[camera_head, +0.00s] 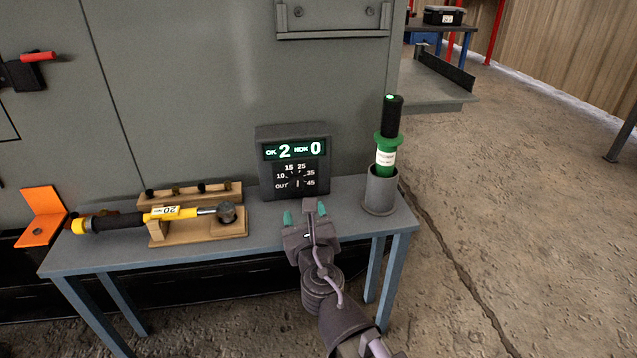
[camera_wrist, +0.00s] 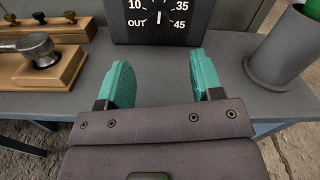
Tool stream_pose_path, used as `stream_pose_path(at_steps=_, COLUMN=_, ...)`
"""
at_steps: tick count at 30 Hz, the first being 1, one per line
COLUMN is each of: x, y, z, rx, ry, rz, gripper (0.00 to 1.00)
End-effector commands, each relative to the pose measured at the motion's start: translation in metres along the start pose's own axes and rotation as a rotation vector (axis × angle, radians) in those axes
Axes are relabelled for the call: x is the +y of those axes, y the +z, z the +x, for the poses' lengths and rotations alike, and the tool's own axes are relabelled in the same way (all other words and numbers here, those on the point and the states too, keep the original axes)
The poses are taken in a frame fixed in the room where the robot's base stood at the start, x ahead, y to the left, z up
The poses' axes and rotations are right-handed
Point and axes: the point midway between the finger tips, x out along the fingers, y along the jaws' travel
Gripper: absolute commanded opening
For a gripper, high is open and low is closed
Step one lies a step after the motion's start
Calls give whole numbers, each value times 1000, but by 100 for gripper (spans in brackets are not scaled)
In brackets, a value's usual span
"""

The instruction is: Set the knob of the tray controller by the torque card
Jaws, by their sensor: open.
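The tray controller (camera_head: 293,164) is a dark box standing at the back of the blue-grey bench. Its green display reads OK 2 and NOK 0. Below is a dial marked OUT, 10, 15, 25, 35 and 45 around a small dark knob (camera_head: 296,179). In the wrist view the knob (camera_wrist: 158,14) shows a light mark pointing down, between OUT and 45. My gripper (camera_head: 306,213) is in front of the controller, apart from it. Its teal fingers (camera_wrist: 165,82) are open and empty. I cannot make out a torque card; a yellow label on the torque wrench (camera_head: 170,212) seems to read 20.
The yellow and black wrench lies on a wooden cradle (camera_head: 205,230) at left. A wooden rack (camera_head: 190,194) stands behind it. A green and black tool (camera_head: 388,140) stands upright in a grey cup (camera_head: 380,192) at right. An orange bracket (camera_head: 42,213) is at far left.

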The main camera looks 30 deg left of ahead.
Motion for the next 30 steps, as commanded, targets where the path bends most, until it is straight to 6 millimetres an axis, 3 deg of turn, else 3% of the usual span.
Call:
stream_pose_path(at_steps=8, x=0, y=0, z=11, rx=0, ry=-1, rz=-26, gripper=60)
stream_pose_path(at_steps=21, x=0, y=0, z=102, rx=0, ry=0, rz=-24, gripper=60)
stream_pose_path(at_steps=30, x=0, y=0, z=108, rx=0, ry=0, rz=-24, gripper=60)
